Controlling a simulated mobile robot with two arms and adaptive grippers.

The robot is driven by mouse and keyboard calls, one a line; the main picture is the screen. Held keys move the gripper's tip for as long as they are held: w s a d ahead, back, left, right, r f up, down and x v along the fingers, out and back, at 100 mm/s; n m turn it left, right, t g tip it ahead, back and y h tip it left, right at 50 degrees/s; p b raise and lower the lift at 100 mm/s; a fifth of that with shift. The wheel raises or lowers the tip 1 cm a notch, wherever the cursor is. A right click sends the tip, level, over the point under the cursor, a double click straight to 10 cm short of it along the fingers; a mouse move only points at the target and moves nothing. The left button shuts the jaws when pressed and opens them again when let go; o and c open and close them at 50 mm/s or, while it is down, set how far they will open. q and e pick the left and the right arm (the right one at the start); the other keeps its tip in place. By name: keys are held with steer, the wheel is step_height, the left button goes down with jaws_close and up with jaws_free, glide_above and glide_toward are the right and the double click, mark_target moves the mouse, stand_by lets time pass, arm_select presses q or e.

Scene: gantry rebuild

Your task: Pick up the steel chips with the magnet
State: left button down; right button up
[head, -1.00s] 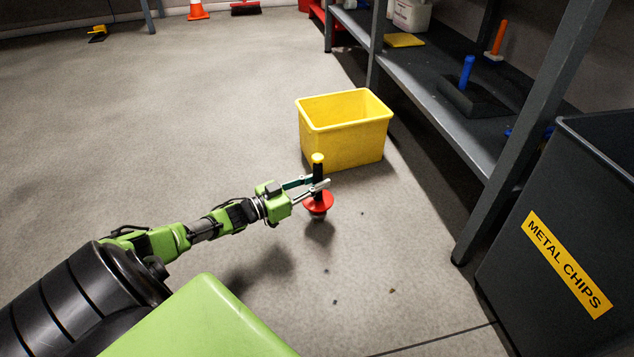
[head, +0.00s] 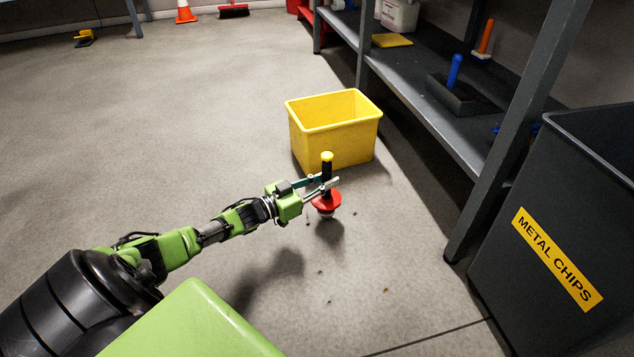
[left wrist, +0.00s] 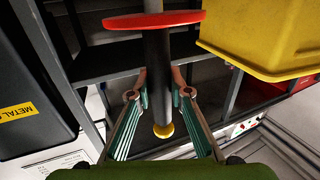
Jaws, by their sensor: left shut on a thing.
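My left gripper (head: 328,183) is shut on the black handle of the magnet (head: 325,202), which has a red disc at the bottom and a yellow knob on top. The magnet hangs upright just above the floor, in front of the yellow bin. In the left wrist view the magnet's black handle (left wrist: 158,75) stands between the fingers (left wrist: 160,95). A few small dark chips (head: 320,272) lie scattered on the floor below and nearer to me, one of them brownish (head: 386,290). The underside of the magnet is too small to make out. My right gripper is not in view.
A yellow bin (head: 333,145) stands on the floor just behind the magnet. A dark bin labelled METAL CHIPS (head: 500,255) is at the right. A grey shelf (head: 430,110) with brushes and a yellow cloth runs along the right.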

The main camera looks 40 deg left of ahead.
arm_select(q)
steer(key=w+d+b, duration=0.1)
steer(key=w+d, duration=0.4)
steer(key=w, duration=0.1)
steer(key=shift+d, duration=0.25)
stand_by(0.3)
steer(key=shift+w+r, duration=0.1)
steer(key=shift+b, duration=0.35)
steer(key=shift+f+b, duration=0.55)
steer(key=shift+f, duration=0.3)
steer(key=shift+r, duration=0.2)
steer(key=shift+r+p, duration=0.7)
steer(key=shift+p, duration=0.15)
